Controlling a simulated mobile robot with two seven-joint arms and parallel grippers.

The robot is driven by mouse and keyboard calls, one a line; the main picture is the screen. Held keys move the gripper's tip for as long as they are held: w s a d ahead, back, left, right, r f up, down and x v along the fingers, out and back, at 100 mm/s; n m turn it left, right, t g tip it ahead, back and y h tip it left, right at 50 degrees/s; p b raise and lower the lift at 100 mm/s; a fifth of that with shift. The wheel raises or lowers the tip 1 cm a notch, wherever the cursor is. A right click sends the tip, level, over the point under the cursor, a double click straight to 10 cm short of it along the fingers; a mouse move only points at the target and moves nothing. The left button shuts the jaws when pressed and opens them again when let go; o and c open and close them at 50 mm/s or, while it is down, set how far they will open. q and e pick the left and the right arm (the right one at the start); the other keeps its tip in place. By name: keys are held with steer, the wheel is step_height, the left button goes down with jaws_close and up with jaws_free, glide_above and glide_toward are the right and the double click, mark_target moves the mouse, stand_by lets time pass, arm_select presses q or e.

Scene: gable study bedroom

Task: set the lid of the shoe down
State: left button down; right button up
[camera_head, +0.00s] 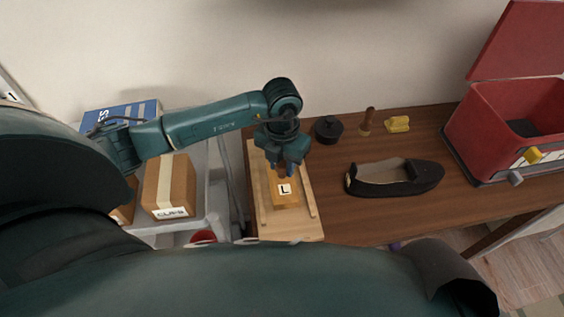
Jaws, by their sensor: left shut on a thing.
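My left gripper (284,168) points down over a light wooden tray (309,229) on the left end of the brown table. It is shut on a small brown part at the top of an orange-brown wooden piece (288,201) with a white "L" label. This piece, perhaps the lid, is over the tray; I cannot tell whether it touches it. A black shoe (427,178) with a beige inside lies on the table to the right, apart from the gripper. My right gripper is not in view.
Behind the shoe stand a round black tin (328,130), a wooden-handled tool (367,122) and a yellow object (397,124). An open red box (490,125) is at right. A grey cart with a cardboard box (170,186) is at left. The table (370,222) is clear before the shoe.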

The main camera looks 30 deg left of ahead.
arm_select(q)
steer(key=shift+f, duration=0.1)
steer(key=shift+f, duration=0.15)
steer(key=c, duration=1.1)
jaws_free()
steer(key=shift+r, duration=0.45)
step_height(320, 180, up, 12)
steer(key=shift+f+b, duration=0.25)
steer(key=shift+b, duration=0.05)
steer(key=shift+s+f, duration=0.1)
